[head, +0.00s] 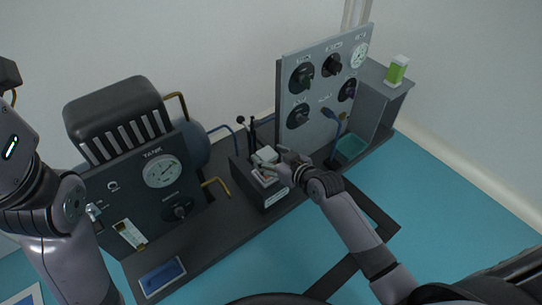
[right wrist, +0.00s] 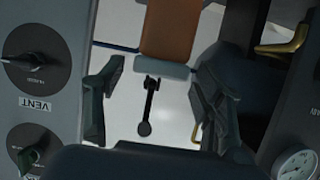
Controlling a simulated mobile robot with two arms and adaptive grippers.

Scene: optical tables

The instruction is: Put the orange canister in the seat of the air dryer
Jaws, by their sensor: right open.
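In the right wrist view an orange block (right wrist: 168,32), which looks like the canister, has a pale grey end. It shows at the top of the picture, in line with the gap between the fingers. My right gripper (right wrist: 158,105) is open, with one dark finger on each side and no visible contact with the orange block. In the head view my right gripper (head: 281,160) is over the small dark box (head: 275,197) on the bench, probably the air dryer. The gripper partly covers the pale parts on top of it, and the seat is not clear. My left gripper does not show.
A grey valve panel (head: 302,112) rises close on the right. Thin black levers (head: 252,132) stand behind the box. A teal tray (head: 350,149) and a green-and-white carton (head: 397,70) are farther right.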

